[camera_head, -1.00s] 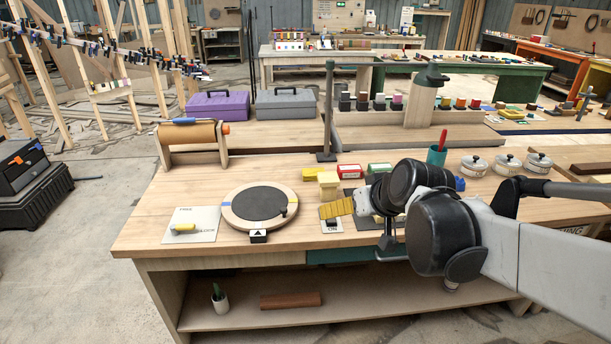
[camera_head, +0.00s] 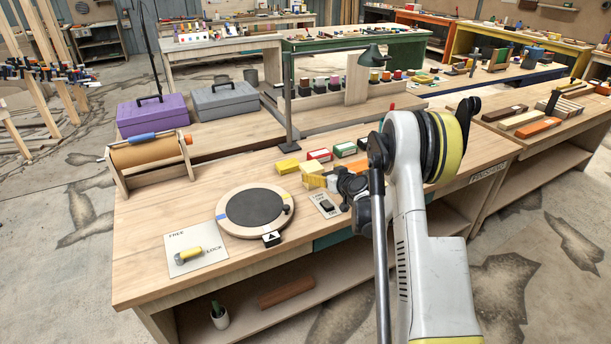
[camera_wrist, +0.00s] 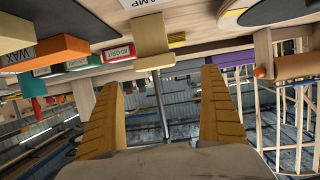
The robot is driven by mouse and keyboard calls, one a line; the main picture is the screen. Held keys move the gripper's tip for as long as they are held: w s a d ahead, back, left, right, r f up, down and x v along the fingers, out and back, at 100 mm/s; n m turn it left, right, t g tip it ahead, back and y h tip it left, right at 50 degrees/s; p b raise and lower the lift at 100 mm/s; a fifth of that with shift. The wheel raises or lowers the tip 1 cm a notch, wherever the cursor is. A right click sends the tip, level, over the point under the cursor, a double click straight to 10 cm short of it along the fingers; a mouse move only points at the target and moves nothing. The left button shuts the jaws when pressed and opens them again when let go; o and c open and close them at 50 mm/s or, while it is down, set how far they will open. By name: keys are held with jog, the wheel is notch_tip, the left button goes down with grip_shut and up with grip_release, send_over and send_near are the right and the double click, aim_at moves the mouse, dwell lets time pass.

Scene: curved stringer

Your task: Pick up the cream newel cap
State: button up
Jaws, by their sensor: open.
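The cream newel cap (camera_head: 311,168) stands on the near workbench, beside a yellow block, partly hidden by my gripper. In the wrist view the scene is upside down, and the cap (camera_wrist: 150,38) shows as a pale block with a wider plate, just beyond the fingertips and roughly between them. My gripper (camera_wrist: 160,80) is open, with its two ribbed yellow fingers wide apart and nothing between them. In the head view my gripper (camera_head: 322,182) is low over the bench, next to the cap. Whether a finger touches the cap I cannot tell.
A yellow block (camera_head: 287,166), a red box (camera_head: 319,155) and a green box (camera_head: 345,149) sit close behind the cap. A switch plate (camera_head: 325,205) and a round turntable (camera_head: 253,210) lie in front and left. A dark lamp post (camera_head: 288,110) rises behind.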

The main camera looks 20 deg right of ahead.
aim_at(311, 168)
jog(key=b+x, duration=0.1)
jog(key=x, duration=0.3)
jog(key=shift+w+d+f, duration=0.1)
jog(key=shift+w+f, duration=0.1)
jog(key=shift+w, duration=0.05)
jog(key=x, duration=0.1)
jog(key=b+x, duration=0.1)
jog(key=x, duration=0.1)
jog(key=b+x, duration=0.1)
jog(key=shift+w+d+f, duration=0.2)
jog(key=shift+d+f, duration=0.05)
jog(key=shift+f, duration=0.1)
jog(key=shift+w, duration=0.2)
jog(key=c, duration=1.4)
